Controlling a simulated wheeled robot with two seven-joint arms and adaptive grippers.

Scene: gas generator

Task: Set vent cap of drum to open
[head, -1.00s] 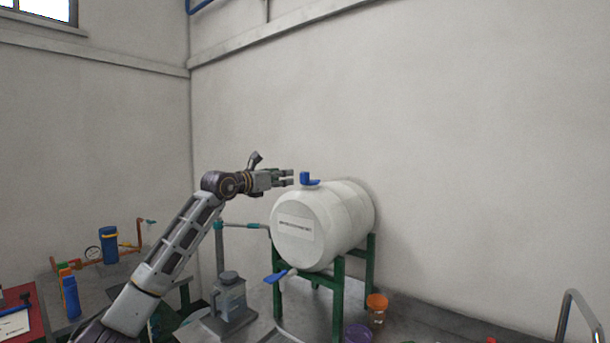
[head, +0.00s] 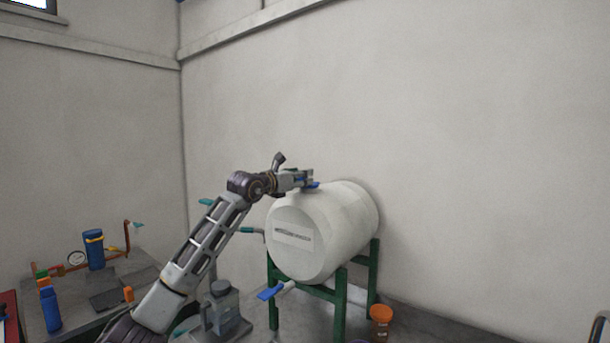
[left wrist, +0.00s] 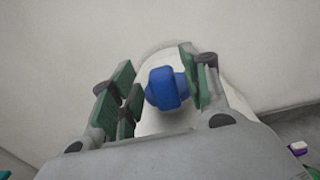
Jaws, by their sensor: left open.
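The white drum (head: 345,215) lies on its side on a green stand (head: 340,300). Its blue vent cap (head: 313,185) is on top of the drum, partly hidden by my left gripper (head: 306,177) in the head view. In the left wrist view the blue cap (left wrist: 163,88) sits between the green-padded fingers of my left gripper (left wrist: 160,88), nearer the right finger. The gripper is open around the cap, with a gap on the left side. My right gripper is not in view.
A blue-handled tap (head: 270,292) sticks out low at the drum's front. An orange-lidded jar (head: 381,320) stands right of the stand. A grey-lidded container (head: 222,303) stands left of it. Walls close in behind the drum.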

